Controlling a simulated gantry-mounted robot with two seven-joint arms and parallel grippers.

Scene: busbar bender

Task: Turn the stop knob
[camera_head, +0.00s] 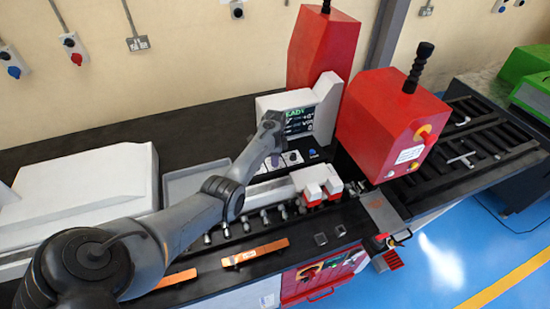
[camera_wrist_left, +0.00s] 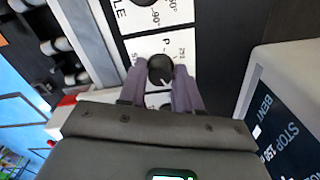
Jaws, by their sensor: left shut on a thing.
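The stop knob is a small black round knob (camera_wrist_left: 160,68) with a white pointer line, on a white label plate (camera_wrist_left: 185,43) in the left wrist view. The plate's lettering is partly covered. My left gripper (camera_wrist_left: 160,75) has its two purple fingers on either side of this knob and is shut on it. In the head view my left gripper (camera_head: 274,160) is low at the control panel, below the screen (camera_head: 299,122), and hides the knob there. My right gripper is not in view.
Another knob (camera_wrist_left: 145,3) on an angle dial sits beside the held one. A blue button (camera_head: 312,154) is to the right on the panel. The white screen housing (camera_head: 327,100) stands close behind my wrist. White and red blocks (camera_head: 312,193) lie in front; red machine housings (camera_head: 385,125) stand right.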

